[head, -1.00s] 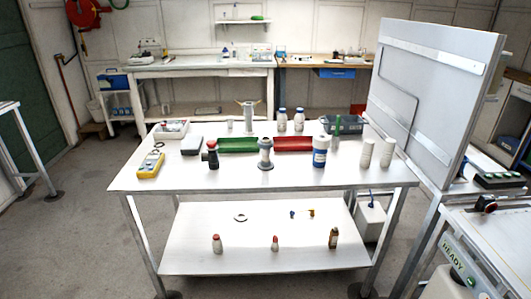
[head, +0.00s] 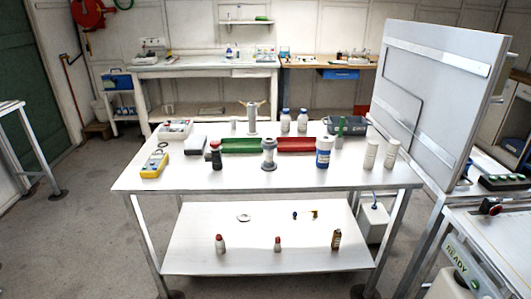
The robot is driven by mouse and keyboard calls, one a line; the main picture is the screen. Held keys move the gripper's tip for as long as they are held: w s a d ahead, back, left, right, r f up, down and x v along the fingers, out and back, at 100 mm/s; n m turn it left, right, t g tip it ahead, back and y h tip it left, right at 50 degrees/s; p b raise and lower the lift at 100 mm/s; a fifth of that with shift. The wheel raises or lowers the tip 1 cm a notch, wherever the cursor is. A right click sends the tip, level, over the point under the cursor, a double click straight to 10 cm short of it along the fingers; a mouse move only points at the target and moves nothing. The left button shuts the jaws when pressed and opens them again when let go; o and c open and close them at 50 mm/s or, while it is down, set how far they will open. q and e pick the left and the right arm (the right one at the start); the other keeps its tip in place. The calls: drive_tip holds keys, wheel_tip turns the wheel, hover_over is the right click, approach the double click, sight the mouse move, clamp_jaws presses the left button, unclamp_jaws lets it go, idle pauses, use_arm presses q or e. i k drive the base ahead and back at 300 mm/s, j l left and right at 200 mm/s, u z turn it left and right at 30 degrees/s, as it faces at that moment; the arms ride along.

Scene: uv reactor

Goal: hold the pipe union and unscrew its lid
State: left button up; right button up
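A grey flanged pipe piece (head: 268,154), which looks like the pipe union, stands upright near the front middle of the white table (head: 230,182). Its top is a wider round part, but I cannot tell the lid apart from the body at this size. Another metal piece with a wide top and small tan side parts (head: 252,116) stands upright farther back. Neither of my grippers shows in the head view, and nothing is touching either piece.
Green (head: 238,146) and red (head: 296,145) trays lie behind the pipe piece. A dark red-topped bottle (head: 216,155) stands left, a blue-and-white jar (head: 323,153) right. White cylinders (head: 371,154) stand farther right. A large grey panel (head: 440,95) rises at the right.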

sight(269, 164)
drive_tip(key=i+j+z, duration=0.25)
drive_tip(key=i+j, duration=0.15)
drive_tip(key=i+j+z, duration=0.25)
drive_tip(key=i+j, duration=0.2)
drive_tip(key=i, duration=0.05)
